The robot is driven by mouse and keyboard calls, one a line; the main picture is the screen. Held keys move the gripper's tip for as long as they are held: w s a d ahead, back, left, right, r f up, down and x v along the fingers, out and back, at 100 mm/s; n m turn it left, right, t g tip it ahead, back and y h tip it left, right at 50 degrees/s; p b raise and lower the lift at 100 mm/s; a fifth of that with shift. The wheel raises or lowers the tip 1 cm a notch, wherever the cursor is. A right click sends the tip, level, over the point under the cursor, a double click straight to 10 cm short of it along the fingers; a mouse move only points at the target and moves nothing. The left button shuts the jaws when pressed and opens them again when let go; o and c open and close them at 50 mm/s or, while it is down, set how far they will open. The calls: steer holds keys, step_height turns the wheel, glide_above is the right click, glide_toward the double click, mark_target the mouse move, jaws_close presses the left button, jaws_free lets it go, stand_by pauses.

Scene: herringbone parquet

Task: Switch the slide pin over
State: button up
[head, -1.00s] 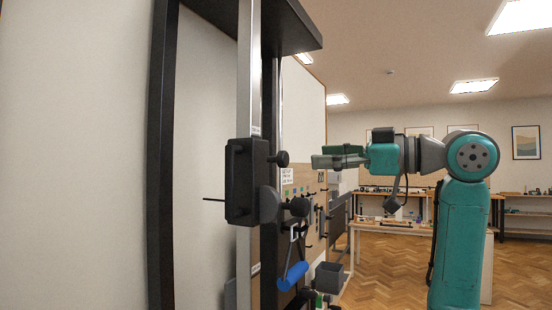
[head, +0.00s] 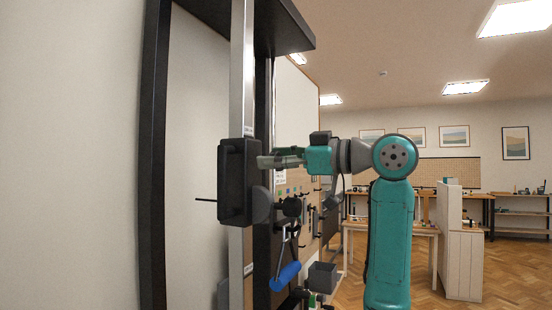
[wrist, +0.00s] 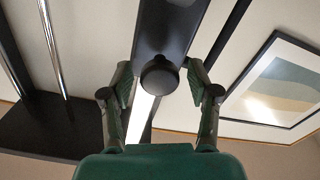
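The slide pin shows as a round black knob (wrist: 160,76) on the black carriage in the wrist view. In the head view its knob is hidden behind my gripper. The carriage (head: 236,180) is a black block on an upright steel rail (head: 242,70). My gripper (head: 264,161) reaches in from the right at the height of the carriage's upper part. In the wrist view my gripper (wrist: 159,82) is open, with one finger on each side of the knob and a visible gap on both sides.
A dark frame post (head: 154,150) stands left of the rail. A grey box (head: 322,277) and a pegboard lie beyond. Open parquet is at the right.

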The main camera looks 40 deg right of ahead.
jaws_close()
steer(key=shift+x, duration=0.9)
steer(key=shift+o, duration=0.5)
jaws_free()
steer(key=shift+w, duration=0.1)
steer(key=v, duration=1.2)
